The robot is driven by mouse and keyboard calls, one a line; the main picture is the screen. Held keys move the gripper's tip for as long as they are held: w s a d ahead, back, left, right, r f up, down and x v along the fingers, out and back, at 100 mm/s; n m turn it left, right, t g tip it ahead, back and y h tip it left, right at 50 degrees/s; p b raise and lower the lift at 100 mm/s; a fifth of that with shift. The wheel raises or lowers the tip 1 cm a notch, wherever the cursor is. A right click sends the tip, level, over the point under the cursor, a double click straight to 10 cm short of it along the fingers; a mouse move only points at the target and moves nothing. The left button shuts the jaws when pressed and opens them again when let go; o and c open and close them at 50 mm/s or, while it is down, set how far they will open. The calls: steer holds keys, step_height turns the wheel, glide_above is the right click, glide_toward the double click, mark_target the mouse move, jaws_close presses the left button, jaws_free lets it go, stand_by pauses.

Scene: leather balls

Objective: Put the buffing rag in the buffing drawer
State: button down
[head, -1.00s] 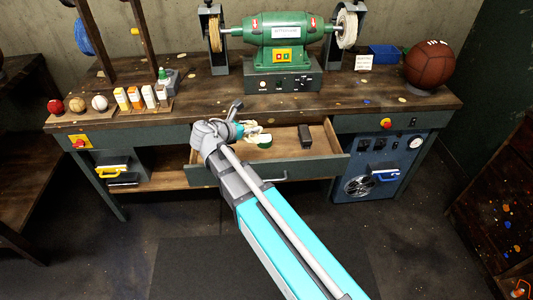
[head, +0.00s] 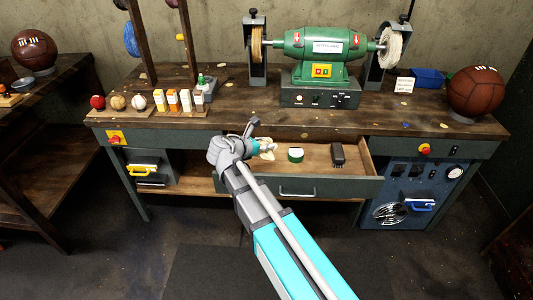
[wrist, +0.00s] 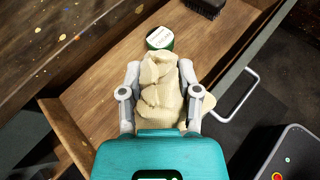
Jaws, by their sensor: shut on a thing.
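The buffing rag (wrist: 160,92) is a cream, crumpled cloth. My gripper (wrist: 160,100) is shut on it, with a finger on each side. In the head view the rag (head: 266,151) shows at the tip of my gripper (head: 258,150), over the left part of the open drawer (head: 318,162). In the wrist view the rag lies in front of the drawer's wooden floor (wrist: 105,95). I cannot tell whether it touches the floor. My arm hides the drawer's left end in the head view.
A green tin (head: 296,155) and a dark brush (head: 338,154) lie in the drawer, the tin just beyond the rag. The bench top (head: 230,118) overhangs behind, with a green buffing machine (head: 322,52) on it. Bare drawer floor lies between tin and brush.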

steer(key=w+a+f+b, duration=0.4)
steer(key=w+f+b, duration=0.3)
steer(key=w, duration=0.3)
steer(key=shift+w+f+b, duration=0.3)
steer(key=shift+f+b, duration=0.1)
steer(key=shift+f, duration=0.2)
steer(key=shift+w+a+f+b, duration=0.2)
steer(key=shift+w+f+b, duration=0.25)
steer(key=shift+f+b, duration=0.2)
steer(key=shift+s+f+b, duration=0.1)
steer(key=shift+f+b, duration=1.25)
steer(key=shift+f+b, duration=0.6)
